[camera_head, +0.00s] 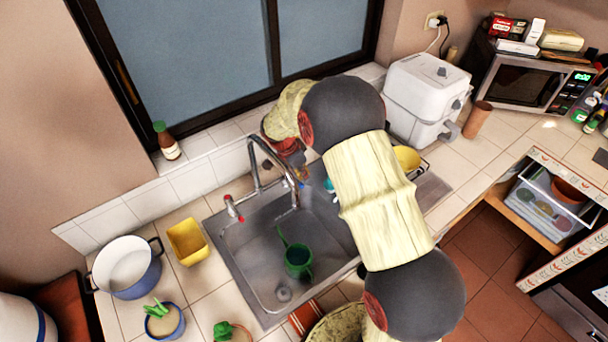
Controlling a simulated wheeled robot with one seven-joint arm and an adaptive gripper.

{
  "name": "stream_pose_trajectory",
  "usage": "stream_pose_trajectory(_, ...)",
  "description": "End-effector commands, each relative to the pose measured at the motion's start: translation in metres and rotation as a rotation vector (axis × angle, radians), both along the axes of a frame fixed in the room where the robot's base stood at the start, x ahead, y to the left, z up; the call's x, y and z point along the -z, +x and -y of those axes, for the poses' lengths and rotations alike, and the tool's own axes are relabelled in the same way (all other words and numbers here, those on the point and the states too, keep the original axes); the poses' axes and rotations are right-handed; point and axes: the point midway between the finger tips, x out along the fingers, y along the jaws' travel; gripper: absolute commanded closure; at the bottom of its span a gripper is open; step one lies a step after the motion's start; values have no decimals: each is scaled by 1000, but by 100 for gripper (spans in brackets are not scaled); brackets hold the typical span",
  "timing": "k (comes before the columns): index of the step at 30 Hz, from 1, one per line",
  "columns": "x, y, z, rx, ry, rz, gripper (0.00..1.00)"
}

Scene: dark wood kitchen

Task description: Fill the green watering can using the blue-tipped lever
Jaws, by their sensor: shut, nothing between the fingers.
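The green watering can (299,260) stands in the grey metal sink (255,262), its thin spout pointing up and left. The arched metal faucet (254,165) rises behind the sink, and its outlet hangs above the basin, up-picture from the can. I see no clear water stream. A small blue tip (300,184) shows at the right of the faucet; the rest of its lever is hard to make out. A red-tipped lever (230,201) is on the left. My gripper (302,174) is shut and empty, close to the blue tip; contact is unclear. My arm partly covers it.
A yellow container (187,242), a blue-white pot (126,268) and potted plants (164,320) stand left of the sink. A brown bottle (166,141) is on the window ledge. A white appliance (425,95) and a microwave (525,80) stand to the right. My arm spans the sink's right side.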

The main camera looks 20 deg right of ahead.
Motion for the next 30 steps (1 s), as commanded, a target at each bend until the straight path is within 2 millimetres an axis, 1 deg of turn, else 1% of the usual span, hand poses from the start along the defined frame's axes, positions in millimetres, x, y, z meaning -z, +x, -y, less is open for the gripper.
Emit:
stream_pose_trajectory(5,-2,0,0,0,0,1,100)
stream_pose_trajectory(8,-10,0,-4,-2,-1,3,100)
stream_pose_trajectory(15,-46,-2,-16,-2,0,2,100)
stream_pose_trajectory(18,-58,-3,-20,-1,-1,1,100)
stream_pose_trajectory(21,-66,-3,-23,-1,0,1,100)
stream_pose_trajectory(24,-70,-4,-24,0,0,0,100)
stream_pose_trajectory(30,-71,-4,-25,0,0,-1,100)
